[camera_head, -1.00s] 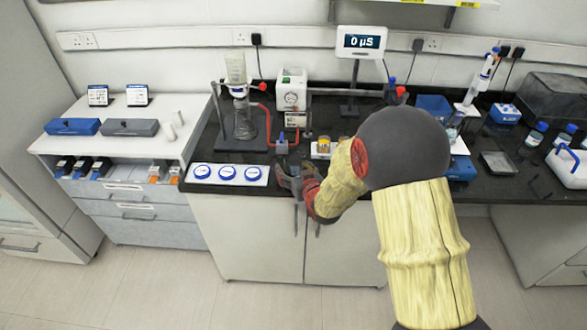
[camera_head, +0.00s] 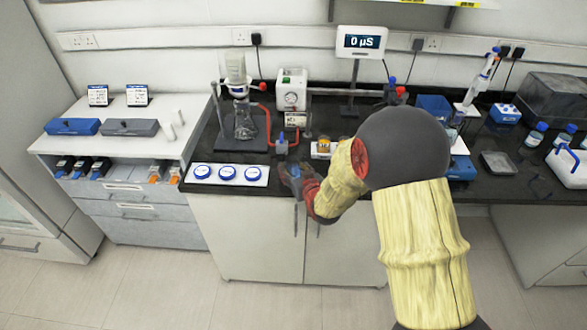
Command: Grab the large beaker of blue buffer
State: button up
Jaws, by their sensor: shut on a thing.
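My gripper (camera_head: 291,177) is low over the front edge of the dark bench, right of the white panel with blue discs. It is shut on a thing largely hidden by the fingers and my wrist. A small bluish patch shows there, which fits the large beaker of blue buffer (camera_head: 296,171), but its outline and fill are too small to make out.
Behind my gripper stand a small blue-topped item (camera_head: 282,143) and a tray of yellow-filled vessels (camera_head: 324,147). A glass filter assembly (camera_head: 240,95) with red tubing stands back left. The white panel (camera_head: 228,174) lies left. A meter (camera_head: 361,42) stands behind.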

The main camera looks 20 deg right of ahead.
jog(key=shift+r, duration=0.1)
jog(key=shift+r+p, duration=0.65)
jog(key=shift+r, duration=0.7)
jog(key=s+d+r+p, duration=0.2)
jog(key=s+r+p, duration=0.2)
jog(key=s+r, duration=0.6)
jog(key=shift+s+d, duration=0.15)
jog(key=shift+s, duration=1.65)
